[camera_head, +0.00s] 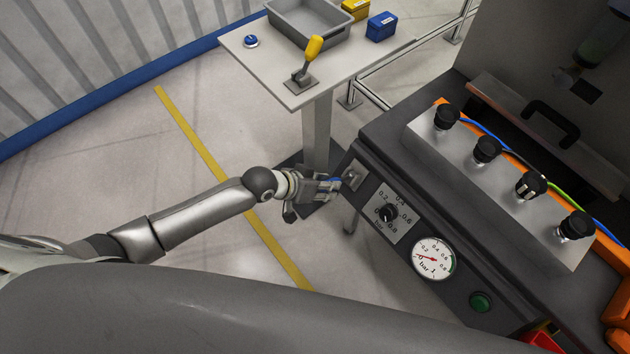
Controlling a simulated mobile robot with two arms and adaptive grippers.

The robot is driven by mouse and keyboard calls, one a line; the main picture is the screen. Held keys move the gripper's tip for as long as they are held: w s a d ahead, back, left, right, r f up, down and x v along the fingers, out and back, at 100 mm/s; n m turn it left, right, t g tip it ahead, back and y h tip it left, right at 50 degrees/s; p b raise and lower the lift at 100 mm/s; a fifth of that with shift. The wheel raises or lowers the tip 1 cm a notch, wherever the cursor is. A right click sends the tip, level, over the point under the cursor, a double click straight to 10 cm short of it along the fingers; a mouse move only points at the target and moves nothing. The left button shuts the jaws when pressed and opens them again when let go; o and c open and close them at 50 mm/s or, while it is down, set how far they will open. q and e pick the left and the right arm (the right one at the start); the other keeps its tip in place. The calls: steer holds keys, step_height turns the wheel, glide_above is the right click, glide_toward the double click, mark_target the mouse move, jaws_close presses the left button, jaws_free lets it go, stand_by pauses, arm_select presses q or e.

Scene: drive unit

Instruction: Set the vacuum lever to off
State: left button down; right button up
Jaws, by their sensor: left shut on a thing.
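My right gripper is not in view.
A small table (270,65) behind my gripper holds a grey tray (306,38), a yellow-handled lever (313,48) and a blue box (381,27). A green button (481,302) sits low on the panel. Black knobs (487,149) line the machine top. The floor at left is clear.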

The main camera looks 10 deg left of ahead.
arm_select(q)
steer(key=f+t+h+b, duration=0.1)
steer(key=b, duration=0.3)
steer(key=f+t+h+b, duration=0.1)
steer(key=f+t+b, duration=0.1)
steer(key=b, duration=0.2)
steer(key=s+a+f+t+h+b, duration=0.1)
steer(key=f+b, duration=0.1)
steer(key=b, duration=0.2)
steer(key=shift+f+h+b, duration=0.1)
steer(key=shift+h+b, duration=0.2)
steer(key=shift+b, duration=0.1)
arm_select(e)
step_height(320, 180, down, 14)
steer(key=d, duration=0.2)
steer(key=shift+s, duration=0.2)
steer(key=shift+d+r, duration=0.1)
arm_select(q)
steer(key=c, duration=1.1)
jaws_free()
steer(key=shift+d, duration=0.1)
steer(key=v, duration=1.2)
steer(key=shift+s+f, duration=0.1)
